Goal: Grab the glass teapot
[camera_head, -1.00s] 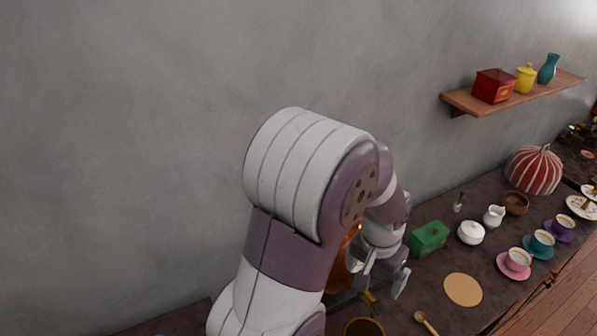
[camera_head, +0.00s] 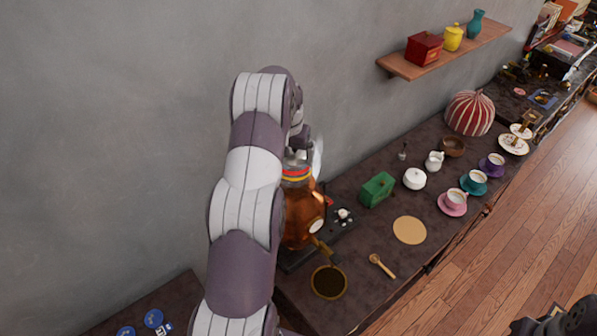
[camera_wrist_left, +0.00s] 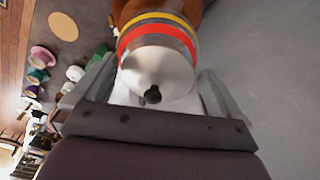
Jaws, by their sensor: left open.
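The glass teapot (camera_head: 303,222) is an amber-brown glass vessel with red and yellow bands near its top. It stands upright on the dark counter, its left side partly hidden by my left arm. My left gripper (camera_head: 298,158) is at the teapot's top and is mostly hidden by the wrist. In the left wrist view, the open fingers of my left gripper (camera_wrist_left: 157,78) lie on either side of the teapot's pale lid (camera_wrist_left: 165,72), which has a small black knob. I cannot tell whether they touch it.
A dark round pan-like item (camera_head: 329,282), a wooden spoon (camera_head: 382,266) and a tan disc (camera_head: 409,230) lie in front. A green box (camera_head: 377,189), white pot (camera_head: 414,179) and cups stand to the right. The grey wall is close behind.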

